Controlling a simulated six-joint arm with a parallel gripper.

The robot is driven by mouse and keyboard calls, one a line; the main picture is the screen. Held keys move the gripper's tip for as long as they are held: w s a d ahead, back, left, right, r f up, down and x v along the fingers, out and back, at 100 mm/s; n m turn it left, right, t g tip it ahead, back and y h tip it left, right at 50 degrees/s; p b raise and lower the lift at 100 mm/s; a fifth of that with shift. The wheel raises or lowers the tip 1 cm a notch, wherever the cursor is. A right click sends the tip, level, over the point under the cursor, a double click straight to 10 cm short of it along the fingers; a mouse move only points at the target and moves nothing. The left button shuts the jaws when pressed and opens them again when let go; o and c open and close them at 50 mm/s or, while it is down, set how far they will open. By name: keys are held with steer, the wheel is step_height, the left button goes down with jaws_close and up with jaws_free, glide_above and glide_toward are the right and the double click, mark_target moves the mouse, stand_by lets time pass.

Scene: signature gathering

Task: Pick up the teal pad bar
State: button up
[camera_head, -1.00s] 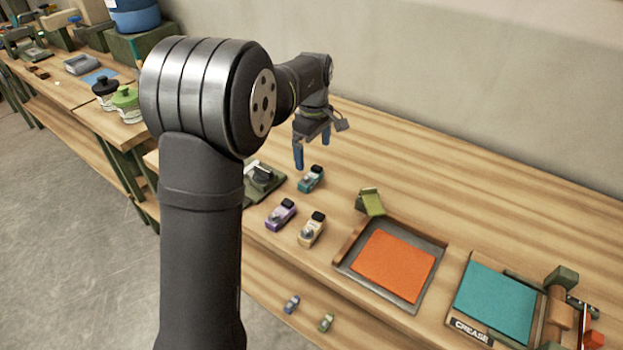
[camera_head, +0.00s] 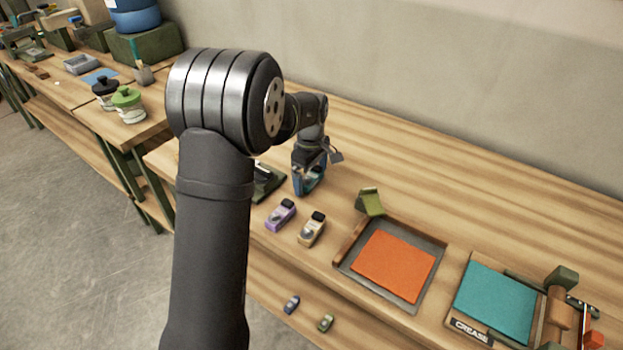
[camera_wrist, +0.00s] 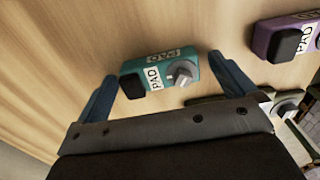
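The teal pad bar (camera_wrist: 160,74) lies on the wooden bench, with a black end block, a grey knob and white "PAD" labels. In the wrist view my gripper (camera_wrist: 160,75) is open, with one blue finger on each side of the bar; small gaps show between the fingers and the bar. In the head view my gripper (camera_head: 308,190) is low over the bench, and its fingers and wrist hide most of the teal bar (camera_head: 314,181). Whether the fingertips touch the bench cannot be told.
A purple pad bar (camera_head: 281,215) and a tan one (camera_head: 312,229) stand close by. A dark green device (camera_head: 267,180) sits left of my gripper. A tray with an orange sheet (camera_head: 393,265) and a teal pad board (camera_head: 495,302) lie to the right. The bench behind is clear.

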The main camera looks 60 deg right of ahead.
steer(key=c, duration=1.1)
steer(key=shift+c, duration=0.7)
steer(key=shift+r, duration=0.15)
